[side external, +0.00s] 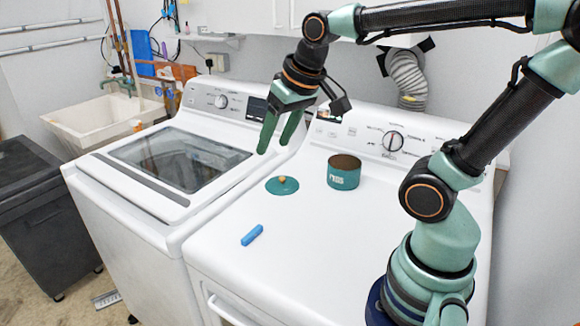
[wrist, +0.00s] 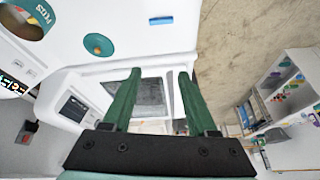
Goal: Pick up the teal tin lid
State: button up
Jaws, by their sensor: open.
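The teal tin lid (side external: 282,186), a flat round disc with a small tan knob, lies on the white dryer top. It also shows at the upper left of the wrist view (wrist: 98,44). The teal tin (side external: 344,172) stands upright just right of the lid, with white lettering and a brown top or inside; part of it shows in the wrist view (wrist: 30,18). My gripper (side external: 276,150) is open and empty, its two green fingers pointing down, above and a little behind the lid in the side view. In the wrist view, the fingers (wrist: 156,80) have nothing between them.
A blue stick-like object (side external: 252,235) lies on the dryer top in front of the lid. A washer (side external: 140,220) with a glass-windowed lid stands to the left. The dryer's control panel (side external: 420,140) rises behind the tin.

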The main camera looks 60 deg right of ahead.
jog(key=w+d+m+g, duration=0.1)
jog(key=w+d+m, duration=0.3)
jog(key=w+d, duration=0.15)
jog(key=m+g, duration=0.4)
jog(key=m, duration=0.8)
send_over(282, 178)
jog(key=f, duration=1.9)
jog(key=shift+w+a+f, duration=0.1)
jog(key=shift+a+f, duration=0.2)
jog(key=shift+f, duration=0.05)
jog(key=shift+d+f, duration=0.2)
jog(key=shift+f, duration=1.15)
jog(key=shift+d+f, duration=0.15)
jog(key=shift+f, duration=1.15)
grip_shut()
